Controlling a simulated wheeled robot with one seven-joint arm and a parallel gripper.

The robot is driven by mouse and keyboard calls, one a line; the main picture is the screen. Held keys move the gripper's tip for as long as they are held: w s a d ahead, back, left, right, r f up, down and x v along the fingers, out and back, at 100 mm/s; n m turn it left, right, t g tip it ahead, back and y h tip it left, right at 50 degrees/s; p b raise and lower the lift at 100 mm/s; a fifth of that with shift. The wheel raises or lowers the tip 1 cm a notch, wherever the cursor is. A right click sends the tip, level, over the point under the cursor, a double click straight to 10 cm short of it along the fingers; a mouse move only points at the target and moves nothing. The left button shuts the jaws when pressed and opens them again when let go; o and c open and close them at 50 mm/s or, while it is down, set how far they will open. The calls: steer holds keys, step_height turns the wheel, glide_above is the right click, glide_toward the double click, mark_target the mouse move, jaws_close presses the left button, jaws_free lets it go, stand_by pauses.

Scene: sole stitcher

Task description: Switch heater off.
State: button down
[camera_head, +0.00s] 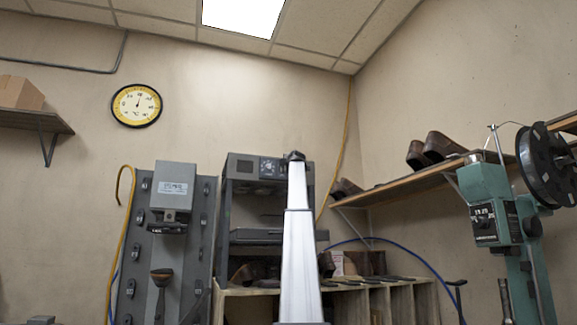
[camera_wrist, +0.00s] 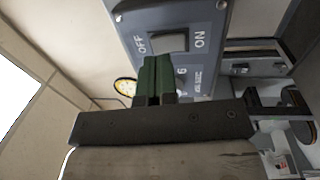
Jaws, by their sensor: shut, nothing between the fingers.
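In the wrist view, a blue-grey control panel (camera_wrist: 212,18) carries a grey rocker switch (camera_wrist: 170,42) between the words OFF, on the left, and ON, on the right. My gripper (camera_wrist: 157,60) has green fingertips, shut together and empty. The tips are at the lower edge of the switch in the picture, towards its OFF side. I cannot tell whether they touch it. The fingers hide part of the panel below the switch. Which way the rocker is tipped is not clear. My gripper cannot be made out in the head view.
In the head view, a grey cabinet machine (camera_head: 240,166) with a dial stands behind my column. A grey press (camera_head: 174,187) is on its left and a teal stitching machine (camera_head: 488,202) at the right. A shelf with shoes (camera_head: 400,187) runs along the right wall.

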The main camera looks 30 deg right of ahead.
steer(key=shift+x, duration=1.35)
steer(key=shift+w+d+r, duration=0.1)
steer(key=shift+w+r, duration=0.05)
steer(key=shift+w, duration=0.1)
